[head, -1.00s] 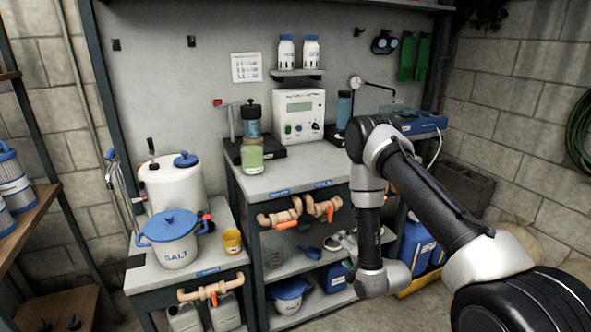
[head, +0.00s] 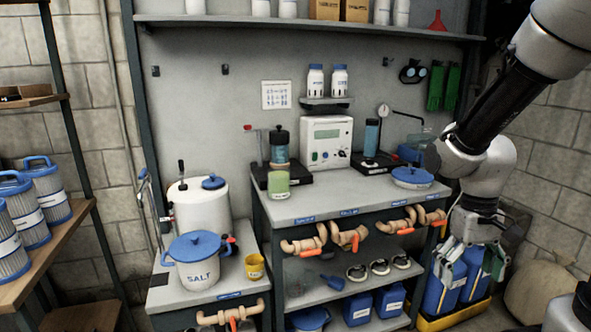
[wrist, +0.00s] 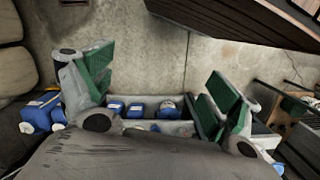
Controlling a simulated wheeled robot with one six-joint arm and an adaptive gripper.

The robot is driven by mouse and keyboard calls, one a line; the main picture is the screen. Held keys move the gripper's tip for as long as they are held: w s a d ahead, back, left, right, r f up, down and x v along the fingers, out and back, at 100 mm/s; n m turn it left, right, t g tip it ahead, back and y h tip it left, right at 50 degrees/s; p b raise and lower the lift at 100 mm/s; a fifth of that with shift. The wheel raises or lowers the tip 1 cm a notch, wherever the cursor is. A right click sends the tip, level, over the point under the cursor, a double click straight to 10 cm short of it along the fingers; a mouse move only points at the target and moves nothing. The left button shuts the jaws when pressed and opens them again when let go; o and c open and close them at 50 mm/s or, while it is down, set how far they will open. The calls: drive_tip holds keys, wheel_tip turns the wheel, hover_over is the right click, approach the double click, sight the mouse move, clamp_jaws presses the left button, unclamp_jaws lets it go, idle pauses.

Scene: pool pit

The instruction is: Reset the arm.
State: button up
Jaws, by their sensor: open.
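My gripper (head: 468,268) hangs at the right of the head view, pointing down in front of the blue jugs. In the wrist view my gripper (wrist: 160,88) has its two green-padded fingers spread wide with nothing between them. My arm comes in from the upper right, bent at the elbow. Several blue containers show beyond the fingers in the wrist view; I cannot tell how far below they are.
The workbench (head: 310,205) carries a white instrument (head: 325,142) and a blue-lidded dish (head: 412,178). A salt tub (head: 197,262) and yellow cup (head: 255,266) stand on the lower left bench. Blue jugs (head: 440,290) stand in a yellow tray (head: 455,318). Filter cartridges stand on the left shelf.

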drive_tip(key=s+r+t, duration=0.3)
drive_tip(key=r, duration=0.4)
drive_tip(key=s+d+r+t, duration=0.1)
drive_tip(key=s+r+t, duration=0.2)
drive_tip(key=r, duration=0.4)
drive_tip(key=shift+s+d+r+m, duration=0.15)
drive_tip(key=shift+s+r+m, duration=0.15)
drive_tip(key=shift+r, duration=0.1)
